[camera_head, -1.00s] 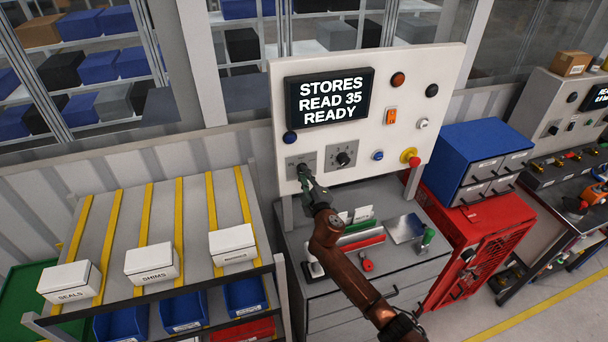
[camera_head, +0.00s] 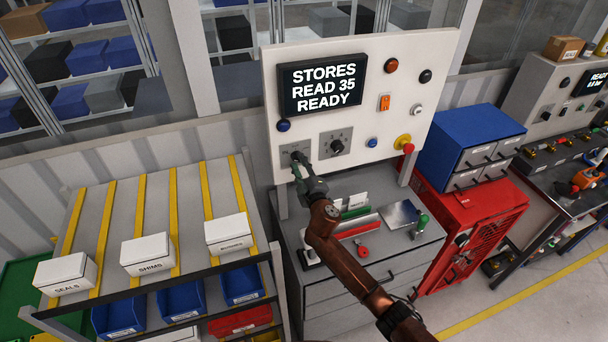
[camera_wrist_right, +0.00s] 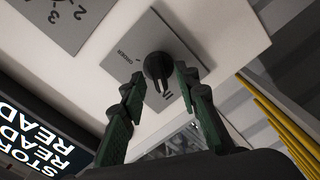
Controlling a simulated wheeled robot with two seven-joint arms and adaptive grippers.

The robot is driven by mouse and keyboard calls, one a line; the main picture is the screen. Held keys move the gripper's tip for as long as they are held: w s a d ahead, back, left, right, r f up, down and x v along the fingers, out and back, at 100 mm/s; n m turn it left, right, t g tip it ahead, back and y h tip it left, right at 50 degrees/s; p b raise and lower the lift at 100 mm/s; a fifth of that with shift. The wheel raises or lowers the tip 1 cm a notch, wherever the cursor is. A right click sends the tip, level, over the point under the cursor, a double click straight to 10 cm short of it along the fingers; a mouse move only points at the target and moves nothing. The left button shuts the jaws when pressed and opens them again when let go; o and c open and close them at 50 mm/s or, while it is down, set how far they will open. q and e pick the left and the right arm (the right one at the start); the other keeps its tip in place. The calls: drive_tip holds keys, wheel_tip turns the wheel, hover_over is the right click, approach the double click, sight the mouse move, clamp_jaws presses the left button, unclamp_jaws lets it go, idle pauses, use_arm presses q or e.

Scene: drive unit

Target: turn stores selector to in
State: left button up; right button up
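The stores selector is a black knob (camera_wrist_right: 157,66) on a small grey plate (camera_wrist_right: 190,55), low on the left of the white panel (camera_head: 440,60). In the head view its plate (camera_head: 286,149) is partly hidden by my right gripper (camera_head: 298,160). In the right wrist view the right gripper (camera_wrist_right: 158,80) is open, with one green-and-black finger on each side of the knob. I cannot tell whether the fingers touch it. The knob's narrow end points toward the fingers, near a small, hard-to-read mark. My left gripper is not in view.
The screen (camera_head: 322,84) reads STORES READ 35 READY. A second dial (camera_head: 337,146) sits just right of the selector. Buttons, an orange switch (camera_head: 384,103) and a red-yellow stop knob (camera_head: 404,143) are farther right. A grey bench (camera_head: 350,290) stands below; a rack with white boxes (camera_head: 228,234) is left.

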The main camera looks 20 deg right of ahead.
drive_tip(key=s, duration=1.1)
drive_tip(key=shift+d, duration=0.2)
